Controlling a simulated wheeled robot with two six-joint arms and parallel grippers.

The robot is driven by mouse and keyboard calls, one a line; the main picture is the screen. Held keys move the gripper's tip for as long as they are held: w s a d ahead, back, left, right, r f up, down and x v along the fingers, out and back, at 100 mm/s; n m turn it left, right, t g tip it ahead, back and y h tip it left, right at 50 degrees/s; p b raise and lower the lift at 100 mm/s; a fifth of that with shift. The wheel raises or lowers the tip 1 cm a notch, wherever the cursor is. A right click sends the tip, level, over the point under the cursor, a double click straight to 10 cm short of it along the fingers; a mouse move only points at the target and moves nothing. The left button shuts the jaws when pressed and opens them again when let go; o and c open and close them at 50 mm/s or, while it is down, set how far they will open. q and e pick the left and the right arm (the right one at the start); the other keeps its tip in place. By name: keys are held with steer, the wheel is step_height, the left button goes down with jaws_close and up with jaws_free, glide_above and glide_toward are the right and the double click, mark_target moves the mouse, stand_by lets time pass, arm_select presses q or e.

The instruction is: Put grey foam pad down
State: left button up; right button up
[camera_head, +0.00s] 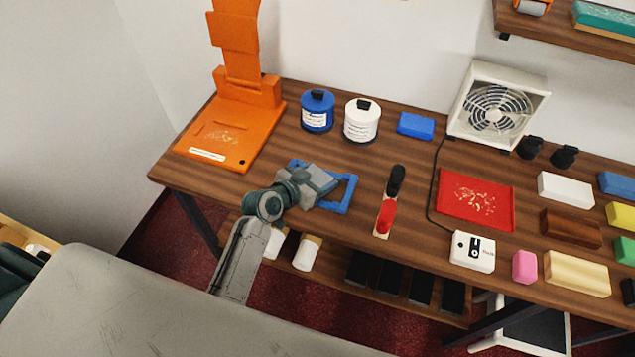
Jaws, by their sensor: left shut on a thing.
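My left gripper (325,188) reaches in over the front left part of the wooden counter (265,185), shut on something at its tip. A pale grey block shape, which looks like the grey foam pad (318,177), shows at the gripper; its edges are hard to tell from the grey gripper body. A blue open frame (347,194) shows around and beyond the gripper tip. I cannot tell whether the pad touches the frame or the counter. My right gripper is out of view.
An orange stand (235,130), blue tin (317,112), white tin (361,121) and blue block (416,125) stand behind. A red and black tool (387,215) lies to the right, then a red mat (476,199) and a fan (497,108). Several coloured blocks fill the right end.

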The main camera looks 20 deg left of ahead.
arm_select(q)
step_height(320, 180, down, 3)
steer(key=shift+d+r, duration=0.1)
steer(key=shift+r, duration=0.05)
steer(key=shift+f, duration=0.35)
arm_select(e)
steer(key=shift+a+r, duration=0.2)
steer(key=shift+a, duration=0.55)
arm_select(q)
steer(key=shift+f, duration=0.15)
steer(key=o, duration=0.7)
steer(key=shift+o, duration=1.2)
steer(key=shift+a, duration=0.2)
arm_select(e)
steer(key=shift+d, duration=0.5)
arm_select(q)
steer(key=shift+d, duration=0.1)
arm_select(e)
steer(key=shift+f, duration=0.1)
